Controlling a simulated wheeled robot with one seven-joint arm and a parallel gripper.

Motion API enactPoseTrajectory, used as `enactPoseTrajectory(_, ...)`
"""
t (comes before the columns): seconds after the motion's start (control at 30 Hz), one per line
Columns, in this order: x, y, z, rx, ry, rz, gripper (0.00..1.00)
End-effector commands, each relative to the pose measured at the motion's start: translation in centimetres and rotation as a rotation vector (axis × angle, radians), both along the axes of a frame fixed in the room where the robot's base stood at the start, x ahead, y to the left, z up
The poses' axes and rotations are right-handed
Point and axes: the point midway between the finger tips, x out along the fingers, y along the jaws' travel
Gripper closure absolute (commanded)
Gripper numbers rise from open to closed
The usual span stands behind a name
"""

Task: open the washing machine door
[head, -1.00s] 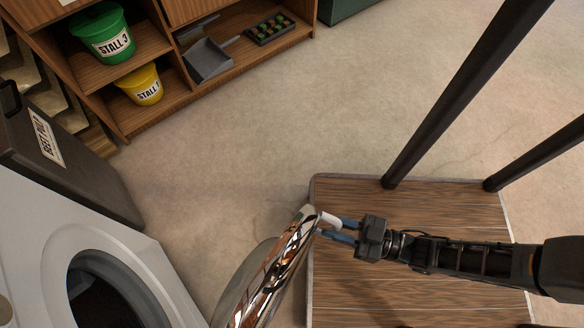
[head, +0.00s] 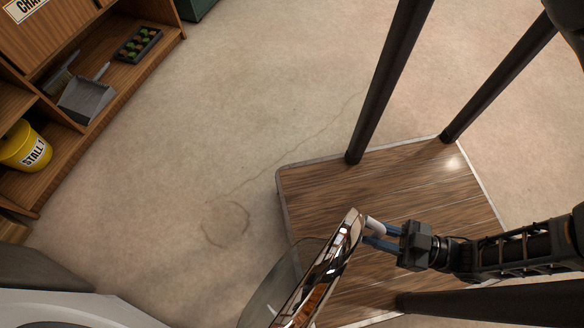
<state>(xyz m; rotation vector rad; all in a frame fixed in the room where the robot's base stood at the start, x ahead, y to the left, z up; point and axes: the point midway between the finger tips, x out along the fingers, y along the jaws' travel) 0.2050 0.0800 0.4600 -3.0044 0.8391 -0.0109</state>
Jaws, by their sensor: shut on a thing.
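The washing machine (head: 60,312) shows only as a white top edge at the lower left. Its round door (head: 318,278), with a shiny chrome rim and clear glass, stands swung well out from the machine and is cut off by the bottom edge of the picture. A small white handle (head: 375,226) sticks out at the rim's upper right. My gripper (head: 378,236), with blue fingers, reaches in from the right and is shut on this handle. The door's hinge and the machine's opening are out of view.
A wooden platform (head: 400,188) with dark posts (head: 392,80) lies under my arm and the door's edge. A wooden shelf (head: 105,105) at the upper left holds a yellow bucket (head: 22,148) and a grey dustpan (head: 86,101). The middle floor is clear.

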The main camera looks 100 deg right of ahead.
Motion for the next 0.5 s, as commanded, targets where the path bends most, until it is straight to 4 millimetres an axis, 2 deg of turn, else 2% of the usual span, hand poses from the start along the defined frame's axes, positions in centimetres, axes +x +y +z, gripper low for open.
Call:
enactPoseTrajectory(0.43, 0.04, 0.21, -0.07, 0.002, 0.001, 0.006, 1.0)
enactPoseTrajectory(0.47, 0.04, 0.21, -0.08, 0.003, 0.001, 0.006, 0.72)
enactPoseTrajectory(0.5, 0.04, 0.21, -0.08, 0.003, 0.001, 0.006, 0.69)
